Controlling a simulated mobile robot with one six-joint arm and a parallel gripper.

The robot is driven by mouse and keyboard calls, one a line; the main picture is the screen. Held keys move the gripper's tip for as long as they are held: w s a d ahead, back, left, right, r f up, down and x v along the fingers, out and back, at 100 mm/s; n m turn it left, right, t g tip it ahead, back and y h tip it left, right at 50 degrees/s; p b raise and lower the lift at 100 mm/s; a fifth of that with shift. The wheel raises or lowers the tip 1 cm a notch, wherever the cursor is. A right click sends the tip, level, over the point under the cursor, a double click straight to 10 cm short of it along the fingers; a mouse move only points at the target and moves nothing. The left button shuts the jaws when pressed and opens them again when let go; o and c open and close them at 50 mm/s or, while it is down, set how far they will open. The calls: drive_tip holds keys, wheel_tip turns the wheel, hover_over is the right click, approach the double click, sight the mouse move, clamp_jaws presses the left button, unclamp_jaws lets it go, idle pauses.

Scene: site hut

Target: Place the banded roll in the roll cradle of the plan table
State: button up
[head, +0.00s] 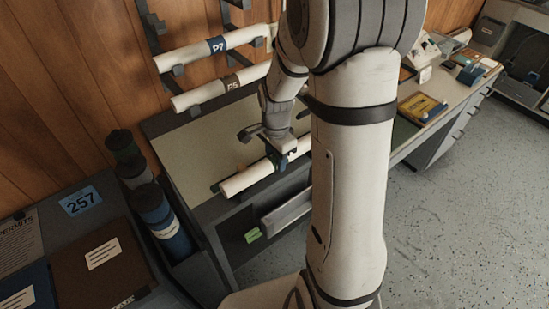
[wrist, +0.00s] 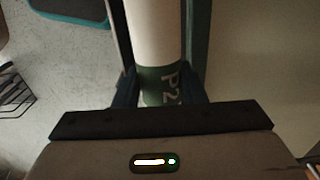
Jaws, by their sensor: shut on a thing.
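The banded roll (head: 246,181) is a white tube lying along the front edge of the plan table (head: 205,145). Its green band, marked P2, shows in the wrist view (wrist: 160,83). My gripper (head: 279,158) is shut on the roll at the band, with one finger on each side. In the wrist view, dark rails of the roll cradle (wrist: 198,35) run along both sides of the roll. I cannot tell whether the roll rests fully on the cradle. My arm hides the roll's right end in the head view.
Rolls marked P7 (head: 215,47) and P5 (head: 225,87) lie on wall brackets behind the table. A grey trough (head: 287,212) and a green tag (head: 252,235) are below the front edge. The speckled floor at right is clear.

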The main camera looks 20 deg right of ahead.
drive_tip(key=shift+f, duration=0.25)
drive_tip(key=shift+f, duration=0.25)
drive_tip(key=o, duration=1)
drive_tip(key=shift+r, duration=0.15)
drive_tip(key=shift+o, duration=0.2)
